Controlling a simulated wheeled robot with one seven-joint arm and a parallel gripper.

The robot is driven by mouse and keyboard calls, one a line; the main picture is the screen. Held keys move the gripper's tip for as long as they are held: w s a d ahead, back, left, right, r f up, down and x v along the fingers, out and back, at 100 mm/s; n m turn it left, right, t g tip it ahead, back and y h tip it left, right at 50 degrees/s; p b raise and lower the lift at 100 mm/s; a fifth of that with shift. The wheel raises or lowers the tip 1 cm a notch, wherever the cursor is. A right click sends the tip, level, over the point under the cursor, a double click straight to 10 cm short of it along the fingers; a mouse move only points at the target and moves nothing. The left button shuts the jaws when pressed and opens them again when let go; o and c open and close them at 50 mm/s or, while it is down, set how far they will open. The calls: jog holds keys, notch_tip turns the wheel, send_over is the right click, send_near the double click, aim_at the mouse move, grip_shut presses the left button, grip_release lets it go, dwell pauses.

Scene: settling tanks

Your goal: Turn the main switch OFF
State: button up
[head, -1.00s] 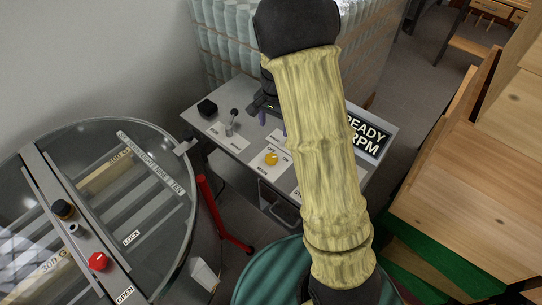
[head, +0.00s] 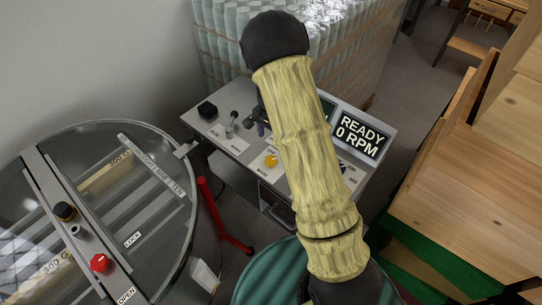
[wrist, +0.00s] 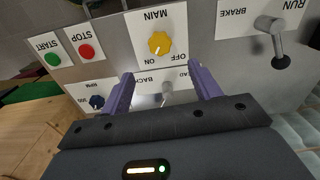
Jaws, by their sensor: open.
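The main switch is a yellow knob (head: 271,161) on the grey console's sloping panel in the head view. In the wrist view the yellow knob (wrist: 159,43) sits on a white plate marked MAIN, ON and OFF, seen upside down. A pale mark on the knob seems to point toward ON. My gripper (wrist: 161,74) is open and empty, its two purple fingers spread apart. In the wrist view the knob lies beyond the fingertips, between their lines and apart from them. In the head view my arm hides most of the gripper.
A small lever (wrist: 167,92) shows between the fingers. A brake lever (wrist: 270,28), a red stop button (wrist: 86,51) and a green start button (wrist: 52,59) are nearby. A display (head: 361,134) reads READY 0 RPM. A round lidded tank (head: 180,215) stands left.

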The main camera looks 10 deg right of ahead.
aim_at(271, 159)
notch_tip(271, 159, down, 12)
jog(key=p, duration=0.2)
jog(key=shift+p, duration=0.35)
jog(key=shift+c, duration=0.2)
jog(key=c, duration=0.9)
